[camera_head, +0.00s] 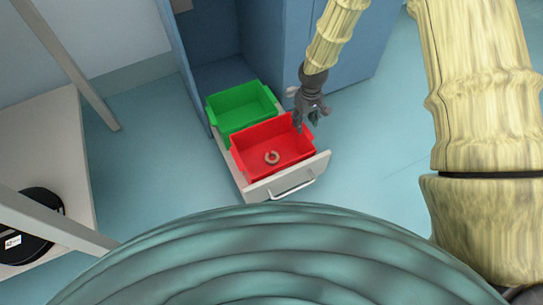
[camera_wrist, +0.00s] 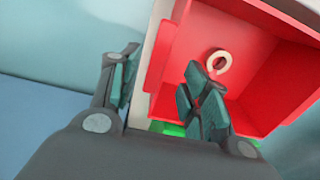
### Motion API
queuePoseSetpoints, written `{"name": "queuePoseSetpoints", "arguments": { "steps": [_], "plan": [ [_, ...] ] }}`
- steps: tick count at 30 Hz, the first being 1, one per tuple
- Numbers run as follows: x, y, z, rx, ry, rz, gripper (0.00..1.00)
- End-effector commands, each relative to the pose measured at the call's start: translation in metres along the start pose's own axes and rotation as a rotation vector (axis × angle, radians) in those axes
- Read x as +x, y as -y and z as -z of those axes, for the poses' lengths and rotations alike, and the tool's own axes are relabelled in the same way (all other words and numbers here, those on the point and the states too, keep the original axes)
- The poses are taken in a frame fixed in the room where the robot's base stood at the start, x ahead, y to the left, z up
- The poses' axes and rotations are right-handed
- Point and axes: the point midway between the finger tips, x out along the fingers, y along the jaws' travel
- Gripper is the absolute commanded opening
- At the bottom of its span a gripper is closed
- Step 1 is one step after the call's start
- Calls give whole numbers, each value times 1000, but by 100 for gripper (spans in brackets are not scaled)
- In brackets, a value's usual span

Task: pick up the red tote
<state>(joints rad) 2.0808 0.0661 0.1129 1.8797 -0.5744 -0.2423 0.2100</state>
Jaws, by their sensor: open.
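The red tote (camera_head: 258,154) sits in the front part of a pulled-out drawer, with a ring-shaped beige item (camera_head: 272,157) on its floor. In the wrist view the tote (camera_wrist: 283,75) fills the upper right, with the ring (camera_wrist: 218,60) inside it. My gripper (camera_head: 306,121) is at the tote's right rear side, close to its rim. In the wrist view the two fingers of my gripper (camera_wrist: 163,88) are apart, one over the tote's inside and one outside its wall. I see nothing held. I cannot tell whether a finger touches the wall.
A green tote (camera_head: 235,113) stands behind the red one in the same drawer (camera_head: 262,190), which has a front handle (camera_head: 293,189). The blue cabinet (camera_head: 350,50) rises behind my gripper. A pale table (camera_head: 50,135) with a black disc (camera_head: 38,222) is at left. Floor right of the drawer is clear.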

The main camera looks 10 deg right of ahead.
Motion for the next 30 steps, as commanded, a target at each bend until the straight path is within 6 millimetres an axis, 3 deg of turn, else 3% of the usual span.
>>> {"name": "queuePoseSetpoints", "arguments": {
  "steps": [5, 18, 26, 30],
  "plan": [
    [8, 0, -1, 1, 0, 0, 46],
    [52, -2, -5, 0, 1, 0, 46],
    [52, -2, -4, 0, 0, 0, 46],
    [52, -2, -4, 0, 0, 0, 25]
  ]
}}
